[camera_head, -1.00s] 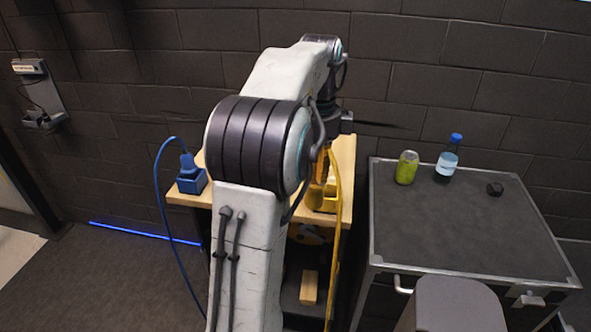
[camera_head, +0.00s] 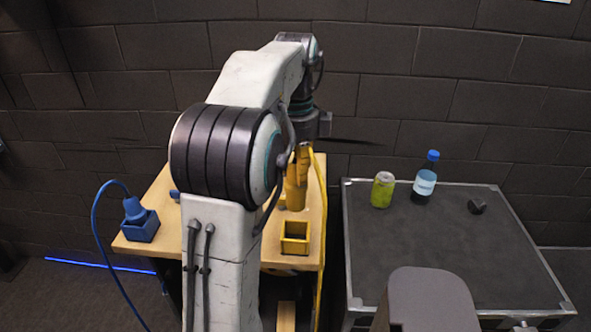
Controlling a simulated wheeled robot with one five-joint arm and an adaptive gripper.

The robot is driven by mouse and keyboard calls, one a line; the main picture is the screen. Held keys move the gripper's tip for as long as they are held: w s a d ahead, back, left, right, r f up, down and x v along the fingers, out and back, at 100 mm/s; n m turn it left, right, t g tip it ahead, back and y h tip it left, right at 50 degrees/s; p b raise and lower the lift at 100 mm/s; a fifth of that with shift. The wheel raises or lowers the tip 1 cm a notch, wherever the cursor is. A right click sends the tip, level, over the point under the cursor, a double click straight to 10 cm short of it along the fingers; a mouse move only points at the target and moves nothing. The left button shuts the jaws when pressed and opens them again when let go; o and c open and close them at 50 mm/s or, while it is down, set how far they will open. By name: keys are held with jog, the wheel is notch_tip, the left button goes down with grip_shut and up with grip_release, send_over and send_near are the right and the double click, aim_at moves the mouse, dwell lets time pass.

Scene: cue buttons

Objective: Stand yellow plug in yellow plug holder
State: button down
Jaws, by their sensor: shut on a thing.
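The yellow plug (camera_head: 296,183) hangs roughly upright below the end of my arm, with its yellow cable (camera_head: 320,215) running down on the right. My gripper (camera_head: 302,150) is shut on the plug's top; its fingers are small and mostly hidden. The yellow plug holder (camera_head: 295,251) is an open square box on the wooden table (camera_head: 270,222). It is empty and appears in front of the plug, nearer the camera. The plug appears apart from the holder. Whether its lower end touches the table I cannot tell.
A blue plug (camera_head: 134,208) stands in a blue holder (camera_head: 139,228) at the table's left edge. My arm hides the table's middle. On the right, a grey case (camera_head: 440,240) bears a green can (camera_head: 382,190), a blue-capped bottle (camera_head: 425,180) and a small dark object (camera_head: 477,206).

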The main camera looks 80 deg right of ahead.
aim_at(296, 211)
jog(key=shift+f, duration=0.2)
jog(key=shift+f+b, duration=2.65)
jog(key=shift+b, duration=0.3)
jog(key=shift+f+b, duration=2)
jog(key=shift+f, duration=1)
jog(key=shift+f+b, duration=0.35)
jog(key=shift+f, duration=0.25)
jog(key=c, duration=0.8)
grip_release()
jog(key=shift+r, duration=5.9)
jog(key=shift+a, duration=0.1)
